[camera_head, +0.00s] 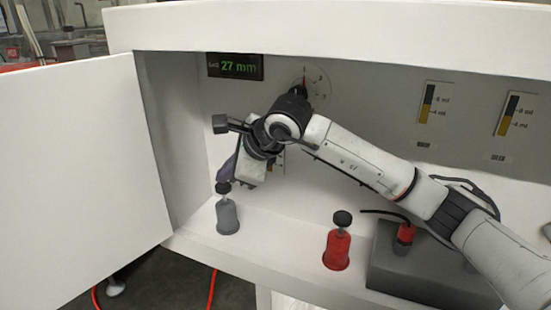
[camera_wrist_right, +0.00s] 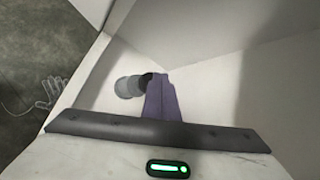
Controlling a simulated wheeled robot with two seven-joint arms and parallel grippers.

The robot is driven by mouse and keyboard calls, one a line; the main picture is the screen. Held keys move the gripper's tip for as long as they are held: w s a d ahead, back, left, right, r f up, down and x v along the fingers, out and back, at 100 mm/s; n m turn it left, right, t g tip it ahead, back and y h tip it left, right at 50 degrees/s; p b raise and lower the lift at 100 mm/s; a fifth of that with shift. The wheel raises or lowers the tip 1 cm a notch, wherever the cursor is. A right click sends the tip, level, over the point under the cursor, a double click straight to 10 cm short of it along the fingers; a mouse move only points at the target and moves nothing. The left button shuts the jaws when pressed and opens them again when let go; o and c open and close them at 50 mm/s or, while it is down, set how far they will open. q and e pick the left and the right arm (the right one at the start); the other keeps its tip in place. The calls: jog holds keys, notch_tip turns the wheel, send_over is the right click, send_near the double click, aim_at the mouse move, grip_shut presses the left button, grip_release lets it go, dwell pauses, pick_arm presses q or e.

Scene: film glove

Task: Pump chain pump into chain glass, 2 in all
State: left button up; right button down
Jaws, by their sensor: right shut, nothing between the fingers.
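A grey pump bottle (camera_head: 228,215) with a black knob on top stands on the white shelf at the left. A red pump bottle (camera_head: 337,248) with a black knob stands further right. I cannot tell which is the chain pump, and I cannot make out a chain glass. My right gripper (camera_head: 227,172) is shut and empty, its purple fingers pointing down just above the grey bottle's knob. In the right wrist view the purple fingers (camera_wrist_right: 163,100) show beside the grey bottle (camera_wrist_right: 128,86) and partly hide its knob. Touching or apart cannot be told. My left gripper is not in view.
A grey block (camera_head: 400,275) at the right holds a small red part (camera_head: 405,236) with a black tube. A display (camera_head: 236,66) reads 27 mm, beside a dial (camera_head: 304,80). Two ml gauges (camera_head: 432,103) hang on the back wall. A white door (camera_head: 75,185) stands open at left.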

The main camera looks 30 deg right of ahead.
aim_at(227, 186)
jog(key=shift+r, duration=0.1)
jog(key=shift+r+p, duration=1.9)
jog(key=shift+r, duration=1.1)
